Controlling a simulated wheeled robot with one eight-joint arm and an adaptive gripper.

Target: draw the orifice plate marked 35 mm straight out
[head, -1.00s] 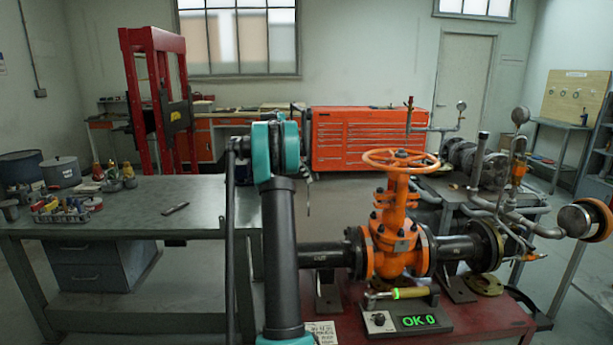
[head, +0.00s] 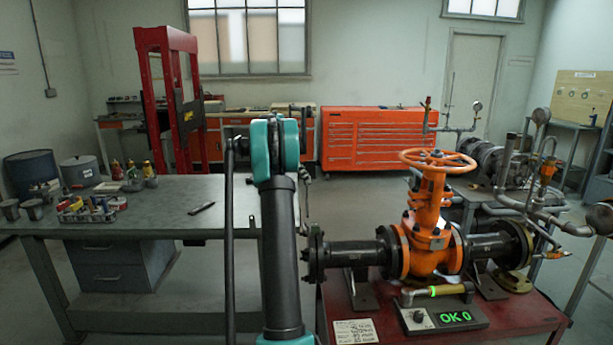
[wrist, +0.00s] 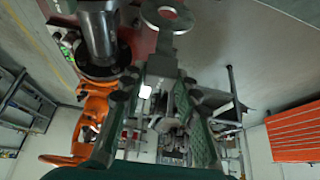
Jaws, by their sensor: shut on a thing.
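In the wrist view my gripper (wrist: 160,72) is shut on the tab of a flat grey ring-shaped plate (wrist: 168,14). Its whole round hole shows, and the ring looks apart from the dark pipe flange (wrist: 100,62) to its left. I cannot read any marking on it, so I cannot tell its size. In the head view the plate and my gripper are hidden behind my arm. The orange gate valve (head: 428,235) with its handwheel stands on the red bench, and its left pipe ends in an open dark flange (head: 314,256).
A display box (head: 445,316) reading "OK 0" and a paper card (head: 355,331) lie on the red bench (head: 520,325). A grey workbench (head: 150,222) with tools stands at left. An orange tool cabinet (head: 370,140) stands behind. Floor shows between the benches.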

